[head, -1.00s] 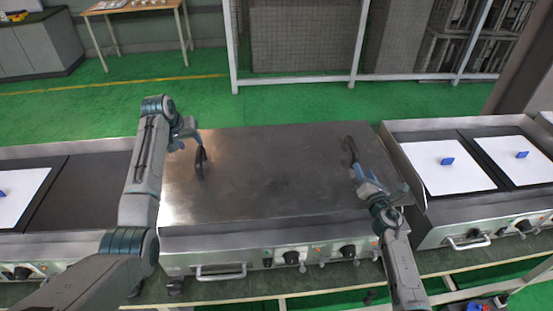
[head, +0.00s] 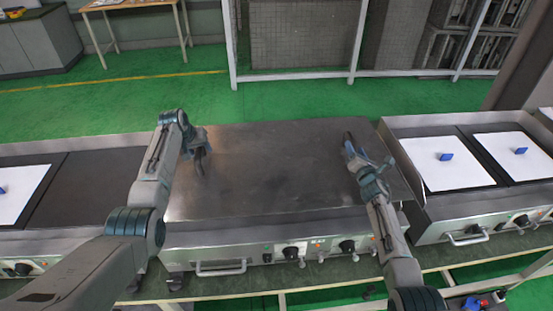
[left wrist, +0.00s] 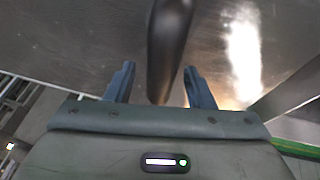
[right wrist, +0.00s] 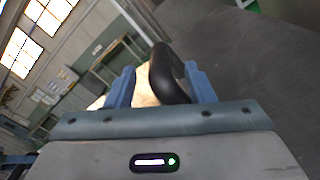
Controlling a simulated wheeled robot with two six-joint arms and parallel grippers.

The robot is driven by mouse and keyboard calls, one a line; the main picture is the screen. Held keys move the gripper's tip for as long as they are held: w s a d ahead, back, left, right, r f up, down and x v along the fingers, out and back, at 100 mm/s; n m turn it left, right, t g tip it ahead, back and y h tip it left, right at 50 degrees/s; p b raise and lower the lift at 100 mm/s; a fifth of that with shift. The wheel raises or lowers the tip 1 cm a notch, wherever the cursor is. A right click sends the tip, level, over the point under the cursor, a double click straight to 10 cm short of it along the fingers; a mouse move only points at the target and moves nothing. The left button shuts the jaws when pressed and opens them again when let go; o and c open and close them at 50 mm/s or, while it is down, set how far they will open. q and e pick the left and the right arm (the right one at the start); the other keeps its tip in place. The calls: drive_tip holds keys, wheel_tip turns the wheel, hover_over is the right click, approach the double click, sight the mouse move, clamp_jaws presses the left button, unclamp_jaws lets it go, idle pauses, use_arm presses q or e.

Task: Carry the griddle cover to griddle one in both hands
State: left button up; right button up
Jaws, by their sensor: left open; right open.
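The griddle cover (head: 270,175) is a flat dark metal sheet lying over the middle griddle (head: 255,240), with a dark handle on each side. My left gripper (head: 197,143) is at the left handle (head: 200,160). In the left wrist view the open fingers (left wrist: 158,88) stand on either side of that handle (left wrist: 168,50). My right gripper (head: 354,158) is at the right handle (head: 348,140). In the right wrist view its open fingers (right wrist: 160,88) have the black handle loop (right wrist: 168,75) between them. Neither gripper is closed on its handle.
A griddle with white sheets and blue pieces (head: 445,156) stands at the right. Another griddle (head: 85,190) with a white sheet stands at the left. Behind are green floor (head: 300,105), a white rail frame (head: 290,77) and a wooden table (head: 130,4).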

use_arm(q)
drive_tip(key=shift+x, duration=0.9)
use_arm(e)
drive_tip(key=shift+w+a, duration=0.1)
drive_tip(key=shift+w, duration=0.8)
use_arm(q)
clamp_jaws()
use_arm(e)
clamp_jaws()
use_arm(q)
drive_tip(key=shift+w+r, duration=0.1)
drive_tip(key=shift+r, duration=0.1)
use_arm(e)
drive_tip(key=shift+w+r, duration=0.1)
drive_tip(key=shift+r, duration=0.1)
